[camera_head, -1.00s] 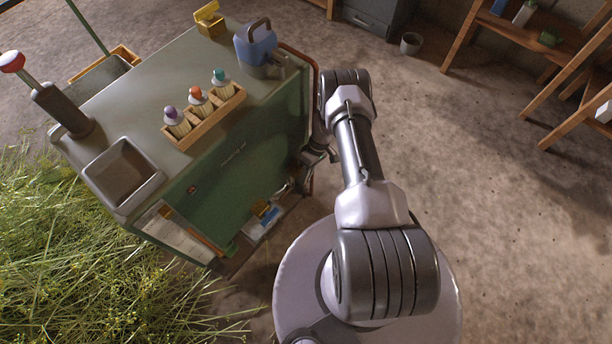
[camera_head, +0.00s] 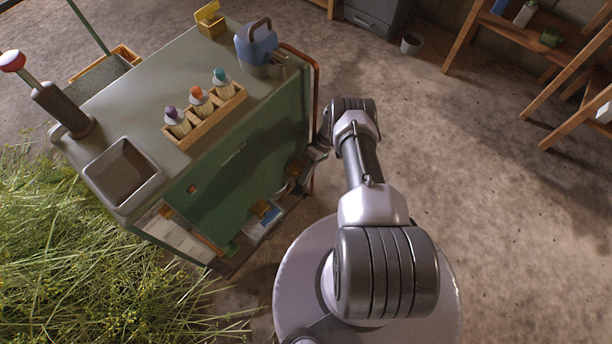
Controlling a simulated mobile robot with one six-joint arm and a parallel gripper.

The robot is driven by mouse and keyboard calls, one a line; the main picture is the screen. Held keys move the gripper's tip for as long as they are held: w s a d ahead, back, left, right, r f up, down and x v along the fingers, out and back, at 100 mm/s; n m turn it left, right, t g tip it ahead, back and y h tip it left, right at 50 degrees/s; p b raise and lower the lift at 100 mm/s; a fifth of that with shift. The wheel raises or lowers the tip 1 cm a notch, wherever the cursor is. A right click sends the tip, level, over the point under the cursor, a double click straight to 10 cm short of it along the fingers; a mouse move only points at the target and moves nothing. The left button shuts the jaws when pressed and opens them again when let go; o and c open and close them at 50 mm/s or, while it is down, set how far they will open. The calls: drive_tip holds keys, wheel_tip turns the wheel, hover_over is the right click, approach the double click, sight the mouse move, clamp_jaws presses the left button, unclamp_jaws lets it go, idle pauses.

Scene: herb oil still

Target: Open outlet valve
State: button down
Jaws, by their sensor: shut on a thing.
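The green still cabinet (camera_head: 235,165) stands left of my arm, with its front panel facing me. My gripper (camera_head: 287,188) is low at the right end of this front panel, small and in shadow below my wrist. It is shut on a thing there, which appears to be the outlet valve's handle. The handle's shape and angle are too small and dark to make out.
A wooden rack of several capped bottles (camera_head: 205,108), a blue jug (camera_head: 256,45) and a grey basin (camera_head: 122,174) are on the cabinet top. A copper-coloured pipe (camera_head: 316,85) runs down its right edge. Cut herbs (camera_head: 90,270) lie lower left. The floor on the right is clear.

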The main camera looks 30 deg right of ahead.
drive_tip(key=c, duration=1.5)
unclamp_jaws()
drive_tip(key=shift+w, duration=0.1)
drive_tip(key=shift+o, duration=0.2)
